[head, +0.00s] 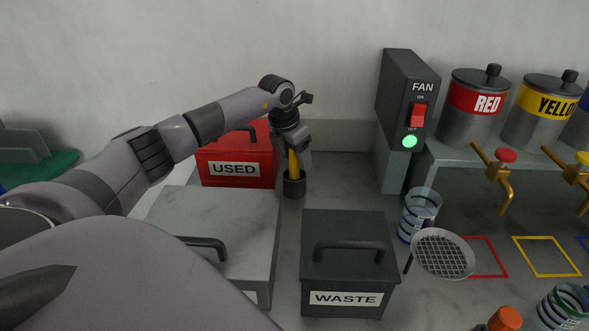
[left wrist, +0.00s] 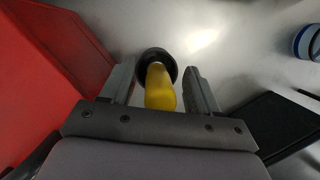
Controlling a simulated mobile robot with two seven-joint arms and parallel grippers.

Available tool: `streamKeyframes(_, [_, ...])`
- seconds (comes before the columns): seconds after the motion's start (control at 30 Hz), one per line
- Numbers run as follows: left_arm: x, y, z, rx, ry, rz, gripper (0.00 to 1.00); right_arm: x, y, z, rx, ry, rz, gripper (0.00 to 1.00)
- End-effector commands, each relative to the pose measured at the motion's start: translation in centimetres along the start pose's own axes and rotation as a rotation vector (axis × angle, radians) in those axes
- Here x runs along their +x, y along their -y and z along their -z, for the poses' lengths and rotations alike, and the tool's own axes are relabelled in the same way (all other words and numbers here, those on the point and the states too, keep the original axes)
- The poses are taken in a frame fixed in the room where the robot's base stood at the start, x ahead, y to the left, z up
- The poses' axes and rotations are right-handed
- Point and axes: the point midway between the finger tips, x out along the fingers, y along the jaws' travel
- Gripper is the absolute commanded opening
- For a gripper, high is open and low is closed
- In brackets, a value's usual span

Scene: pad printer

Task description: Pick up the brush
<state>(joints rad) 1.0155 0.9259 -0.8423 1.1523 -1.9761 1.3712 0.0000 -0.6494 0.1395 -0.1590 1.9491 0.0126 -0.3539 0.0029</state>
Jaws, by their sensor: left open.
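The brush shows as a yellow handle (head: 293,163) standing upright in a small dark round holder (head: 294,187) on the counter, in front of the red USED box. My left gripper (head: 298,158) is above the holder, pointing down at the handle. In the left wrist view, the yellow handle (left wrist: 160,88) lies between the two open fingers of my left gripper (left wrist: 160,85), with a gap on each side. The dark holder (left wrist: 157,60) shows beyond the handle. The bristles are hidden. My right gripper is not in view.
The red USED box (head: 236,150) stands close behind and left of the holder. A grey box (head: 215,225) and the dark WASTE box (head: 350,235) are in front. The fan unit (head: 408,95), a clear cup (head: 420,208) and a mesh strainer (head: 443,254) stand to the right.

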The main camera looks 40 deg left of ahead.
Motion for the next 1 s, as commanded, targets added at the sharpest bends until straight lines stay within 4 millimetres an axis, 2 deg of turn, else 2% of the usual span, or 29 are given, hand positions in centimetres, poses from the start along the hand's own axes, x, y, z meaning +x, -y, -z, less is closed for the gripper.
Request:
streamKeyframes(0.1, [0.0, 0.0, 0.0, 0.0, 0.0, 0.0, 0.61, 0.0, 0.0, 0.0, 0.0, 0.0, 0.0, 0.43])
streamKeyframes(0.13, [0.0, 0.0, 0.0, 0.0, 0.0, 0.0, 0.55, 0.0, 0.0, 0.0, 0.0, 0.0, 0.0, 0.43])
streamKeyframes(0.3, [0.0, 0.0, 0.0, -0.001, 0.0, 0.0, 0.02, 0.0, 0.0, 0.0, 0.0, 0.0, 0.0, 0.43])
streamKeyframes(0.77, [-0.5, 0.0, -0.2, -0.001, 0.002, 0.0, 0.01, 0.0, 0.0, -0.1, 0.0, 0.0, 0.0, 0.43])
streamKeyframes(0.87, [-1.3, 0.0, -0.4, -0.001, 0.002, 0.0, 0.01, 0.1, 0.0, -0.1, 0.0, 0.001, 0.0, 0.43])
streamKeyframes(1.0, [-3.3, -0.1, -1.1, -0.002, 0.005, 0.0, 0.01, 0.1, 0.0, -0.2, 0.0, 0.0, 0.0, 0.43])
